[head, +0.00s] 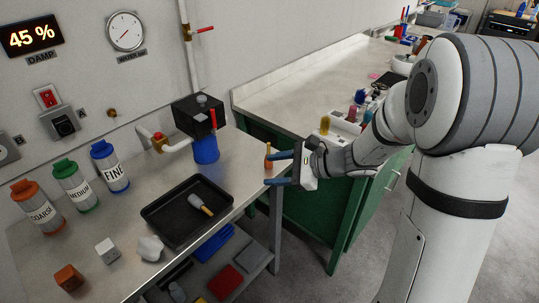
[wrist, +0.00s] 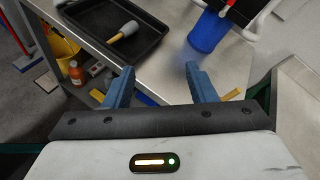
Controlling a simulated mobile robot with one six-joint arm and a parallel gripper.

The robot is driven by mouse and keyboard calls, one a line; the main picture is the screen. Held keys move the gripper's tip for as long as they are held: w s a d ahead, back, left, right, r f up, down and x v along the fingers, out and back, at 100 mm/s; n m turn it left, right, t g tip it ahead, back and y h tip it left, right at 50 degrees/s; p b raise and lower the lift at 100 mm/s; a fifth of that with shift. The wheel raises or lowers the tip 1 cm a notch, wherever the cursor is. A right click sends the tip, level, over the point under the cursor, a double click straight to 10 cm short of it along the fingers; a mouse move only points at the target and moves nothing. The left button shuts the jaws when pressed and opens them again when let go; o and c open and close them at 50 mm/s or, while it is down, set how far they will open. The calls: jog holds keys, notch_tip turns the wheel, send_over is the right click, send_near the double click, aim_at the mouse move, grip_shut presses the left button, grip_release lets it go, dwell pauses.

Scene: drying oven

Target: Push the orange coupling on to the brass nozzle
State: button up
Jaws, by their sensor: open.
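A brass nozzle (head: 112,113) sticks out of the wall panel at the back left. An orange-red coupling (head: 159,142) sits near the free end of a white hose (head: 178,148) that runs from the black-topped blue unit (head: 206,148). The coupling is apart from the nozzle, to its lower right. My gripper (head: 270,168) is open and empty at the right end of the bench, well to the right of both. Its two blue fingers also show in the wrist view (wrist: 160,88), with nothing held between them. I cannot make out the nozzle or coupling in the wrist view.
A black tray (head: 158,218) with a grey-headed brush lies on the bench. Labelled bottles (head: 74,185) stand at the left. A small orange-brown item (head: 268,156) shows by my fingers. A green cabinet (head: 315,215) stands at the right.

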aim_at(272, 164)
jog(key=w+d+f+m+t+b, duration=0.1)
jog(key=w+f+m+t, duration=0.1)
jog(key=w+f+m, duration=0.1)
jog(key=w+d+f+m+t+b, duration=0.1)
jog(key=w+f+m+t, duration=0.1)
jog(key=w+f+m, duration=0.1)
jog(key=w+d+f+m+t+b, duration=0.1)
jog(key=w+f+m+t, duration=0.1)
jog(key=w+f, duration=0.3)
jog(key=shift+w+m+t, duration=0.3)
jog(key=shift+w+m, duration=0.35)
jog(key=shift+m, duration=0.15)
jog(key=x, duration=0.7)
jog(key=shift+a+f+p, duration=0.1)
jog(key=shift+f+p, duration=0.2)
jog(key=shift+p, duration=0.1)
jog(key=c, duration=1.1)
